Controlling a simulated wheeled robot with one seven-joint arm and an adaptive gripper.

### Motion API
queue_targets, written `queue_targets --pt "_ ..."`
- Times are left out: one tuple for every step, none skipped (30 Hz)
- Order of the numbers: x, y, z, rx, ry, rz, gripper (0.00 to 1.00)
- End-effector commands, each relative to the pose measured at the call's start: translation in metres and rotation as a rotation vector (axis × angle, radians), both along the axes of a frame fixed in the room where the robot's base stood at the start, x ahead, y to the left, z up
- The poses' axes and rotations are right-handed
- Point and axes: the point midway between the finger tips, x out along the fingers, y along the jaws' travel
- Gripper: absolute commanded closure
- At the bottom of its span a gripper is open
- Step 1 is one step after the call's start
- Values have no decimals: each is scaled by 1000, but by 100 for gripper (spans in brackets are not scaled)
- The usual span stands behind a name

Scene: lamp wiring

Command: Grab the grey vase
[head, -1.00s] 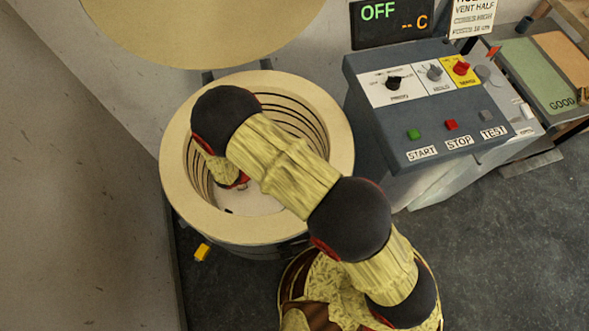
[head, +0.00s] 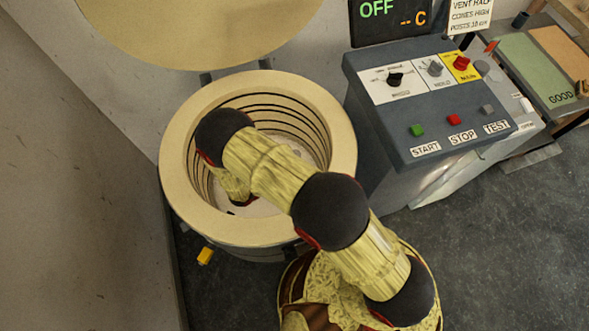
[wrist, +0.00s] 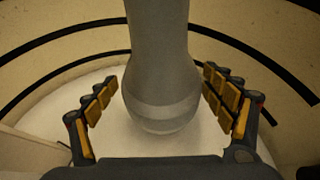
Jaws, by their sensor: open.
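The grey vase (wrist: 160,75) stands in the wrist view on a pale floor, inside a round chamber with dark grooves. Its rounded lower body narrows upward, and its top is cut off by the frame. Gaps show between the pads and the vase. In the head view my arm reaches down into the round cream-rimmed kiln (head: 183,190), and the arm hides the vase and most of the gripper.
The kiln's raised lid (head: 200,30) hangs behind the opening. A grey control panel (head: 395,135) with buttons and knobs stands to the right, under a display (head: 388,22) reading OFF. A yellow block (head: 206,256) is by the kiln's front left. The wall is close on the left.

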Motion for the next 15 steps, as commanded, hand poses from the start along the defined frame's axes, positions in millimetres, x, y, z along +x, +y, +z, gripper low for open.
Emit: queue_targets --pt "3 -8 -6 -1 1 -4 17" --pt "5 -11 -7 -1 1 -3 17" --pt "8 -15 -10 -1 1 -3 17" --pt "10 -17 -11 -1 1 -3 17" --pt "12 -19 -13 -1 1 -3 17" --pt "14 -21 -14 0 1 -2 17" --pt "15 -22 -14 1 1 -2 17" --pt "15 -22 -15 1 0 -1 17" --pt "16 -23 -15 1 0 -1 17" --pt "16 -23 -15 1 0 -1 17" --pt "16 -23 -14 1 0 0 17" --pt "16 -23 -14 1 0 0 17" --pt "16 -23 -14 1 0 0 17" --pt "16 -23 -14 1 1 0 17" --pt "16 -23 -14 1 1 0 18"
